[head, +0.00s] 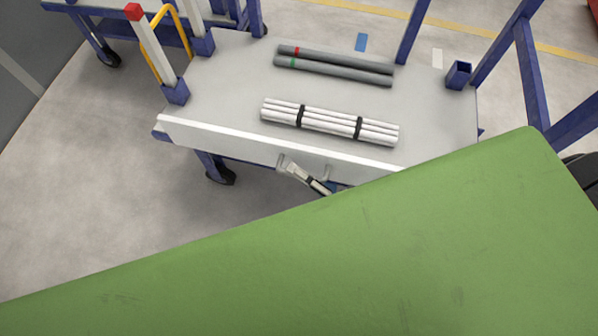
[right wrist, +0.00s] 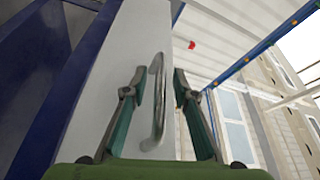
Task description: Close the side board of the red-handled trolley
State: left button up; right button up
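The side board (head: 230,138) is a long white panel along the near edge of the trolley's pale bed (head: 215,75). I cannot tell its exact tilt. A metal handle (head: 283,161) sticks out from its near side. In the right wrist view the side board (right wrist: 135,40) fills the middle, with the handle (right wrist: 159,110) upright in front of it. My right gripper (right wrist: 160,90) is open, with one finger on each side of the handle. In the head view my right gripper (head: 311,180) is partly hidden behind my green arm cover. My left gripper is not in view.
Two grey pipes (head: 335,68) and a strapped bundle of white pipes (head: 330,122) lie on the bed. A white post with a red cap (head: 133,12) and a yellow bar (head: 158,50) stand at the left. Blue posts (head: 413,30) rise at the right. Floor at the left is clear.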

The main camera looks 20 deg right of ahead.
jog(key=shift+s, duration=0.1)
jog(key=v, duration=1.2)
